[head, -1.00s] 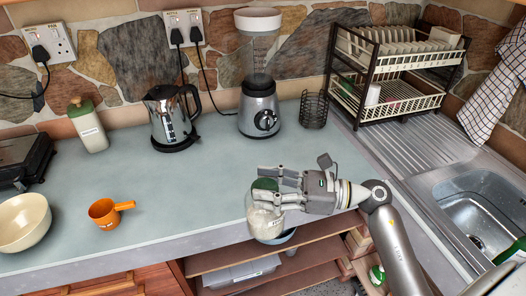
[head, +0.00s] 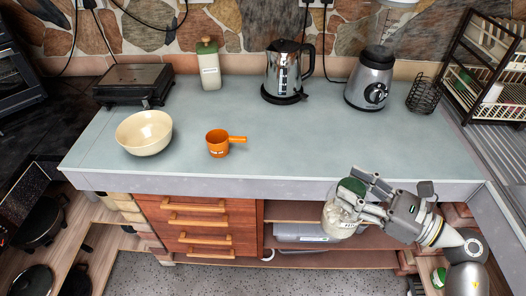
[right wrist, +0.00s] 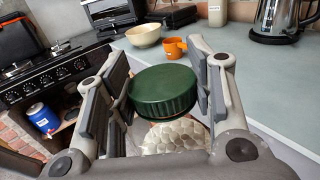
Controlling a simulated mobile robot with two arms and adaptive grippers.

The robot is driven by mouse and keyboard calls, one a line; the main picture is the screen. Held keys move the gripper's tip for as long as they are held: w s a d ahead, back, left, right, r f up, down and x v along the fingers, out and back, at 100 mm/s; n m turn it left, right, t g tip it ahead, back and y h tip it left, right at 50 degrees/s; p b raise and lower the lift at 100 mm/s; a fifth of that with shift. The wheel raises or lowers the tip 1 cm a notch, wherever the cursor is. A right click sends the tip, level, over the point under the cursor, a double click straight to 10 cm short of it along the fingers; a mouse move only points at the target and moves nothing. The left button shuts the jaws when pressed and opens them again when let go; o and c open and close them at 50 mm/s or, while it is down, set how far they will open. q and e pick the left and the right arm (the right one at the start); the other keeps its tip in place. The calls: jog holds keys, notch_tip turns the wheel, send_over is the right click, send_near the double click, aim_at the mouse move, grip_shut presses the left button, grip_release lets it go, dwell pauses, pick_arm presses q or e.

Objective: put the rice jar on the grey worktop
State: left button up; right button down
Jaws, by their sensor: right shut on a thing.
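The rice jar (head: 336,222), a clear jar with pale contents and a green lid, is in my right gripper (head: 360,190). It hangs upright or nearly so in front of the worktop's front edge, over the open shelves in the head view. In the right wrist view its green lid (right wrist: 163,90) lies between the two fingers. Part of the jar is hidden by the fingers. The grey worktop (head: 300,140) stretches behind the jar, with bare surface in its middle and front. My left gripper is not in view.
On the worktop stand a cream bowl (head: 144,133), an orange measuring cup (head: 217,143), a canister (head: 209,68), a kettle (head: 284,72), a blender (head: 370,82) and a wire holder (head: 423,95). The front right stretch is clear. A dish rack (head: 490,55) stands at the right.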

jog(key=w+a, duration=0.1)
jog(key=w+a+b, duration=0.1)
jog(key=w, duration=0.1)
jog(key=shift+w+a+f, duration=0.1)
jog(key=shift+a+f, duration=0.05)
jog(key=shift+a, duration=0.2)
jog(key=w+a+r+m+t+h+b, duration=0.35)
jog(key=w+a+r+b, duration=0.35)
jog(key=w+a+r, duration=0.45)
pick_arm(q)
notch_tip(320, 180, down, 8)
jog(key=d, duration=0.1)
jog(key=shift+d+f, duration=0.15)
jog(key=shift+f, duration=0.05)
pick_arm(e)
jog(key=w+a+f, duration=0.2)
jog(key=w+f, duration=1.1)
jog(key=shift+w+f, duration=0.15)
jog(key=shift+w, duration=0.2)
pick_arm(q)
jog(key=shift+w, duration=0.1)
pick_arm(e)
jog(key=shift+f, duration=0.15)
jog(key=c, duration=0.7)
grip_release()
jog(key=shift+s, duration=0.1)
